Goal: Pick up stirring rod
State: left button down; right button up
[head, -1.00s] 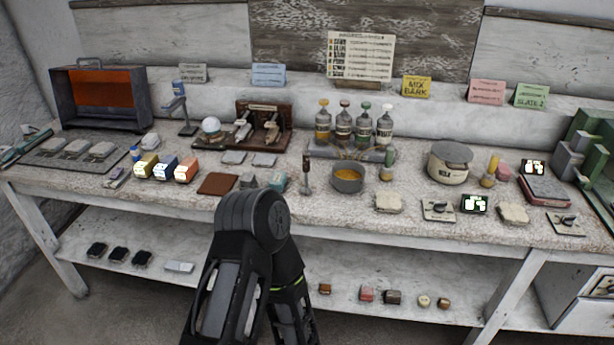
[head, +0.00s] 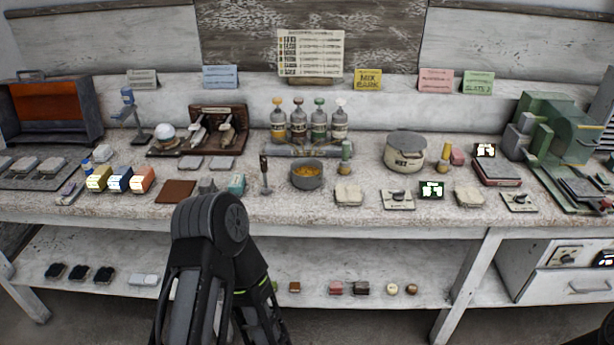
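A thin upright tool with a dark handle and a small base (head: 265,174), which looks like the stirring rod, stands on the bench near its front edge. A dark link of one of my arms rises at the bottom, in front of the bench, left of the rod. Neither gripper shows in the head view.
The long pale bench (head: 300,206) is crowded. Dispenser bottles (head: 298,125) stand behind the bowl. A lidded pot (head: 405,152) and cream pads (head: 349,194) are to the right. A brown square mat (head: 176,191) lies to the left. A lower shelf (head: 320,272) holds small blocks.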

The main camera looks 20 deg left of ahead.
aim_at(266, 191)
jog(key=j+z, duration=0.2)
jog(key=z, duration=0.4)
jog(key=j+z, duration=0.1)
jog(key=j, duration=0.3)
jog(key=k+j+z, duration=0.15)
jog(key=j, duration=0.3)
jog(key=j+z, duration=0.1)
jog(key=j, duration=0.3)
jog(key=k+j+z, duration=0.15)
jog(key=j, duration=0.25)
jog(key=k+j+z, duration=0.1)
jog(key=j, duration=0.3)
